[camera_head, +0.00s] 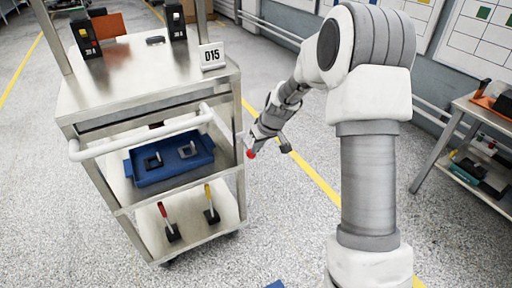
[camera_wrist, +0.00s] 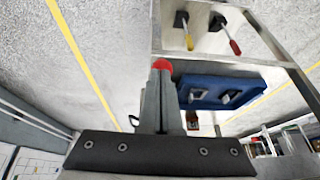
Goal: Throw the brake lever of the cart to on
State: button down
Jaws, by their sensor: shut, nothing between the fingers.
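The grey metal cart (camera_head: 150,85) stands left of my arm. Its bottom shelf carries a lever with a red handle (camera_head: 164,211) and a lever with a yellow handle (camera_head: 208,194), both on black bases. In the wrist view, the red lever (camera_wrist: 234,46) and yellow lever (camera_wrist: 189,42) are beyond my fingers, to the right. My gripper (camera_head: 257,141) is shut and empty beside the cart's right side. A round red piece (camera_head: 250,154) shows at its fingertips, also in the wrist view (camera_wrist: 162,65). I cannot tell whether they touch, or which lever is the brake.
A blue tray (camera_head: 150,178) sits on the cart's middle shelf. A white push bar (camera_head: 140,136) crosses the cart's front. A sign reading D15 (camera_head: 212,56) and black devices stand on top. A workbench (camera_head: 470,125) stands at the right. The floor around the gripper is open.

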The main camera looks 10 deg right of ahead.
jog(key=shift+s+f+b, duration=0.15)
jog(key=shift+f+b, duration=1.15)
jog(key=shift+f, duration=0.7)
jog(key=shift+r+p, duration=0.45)
jog(key=shift+r, duration=0.35)
jog(key=shift+d+r, duration=0.1)
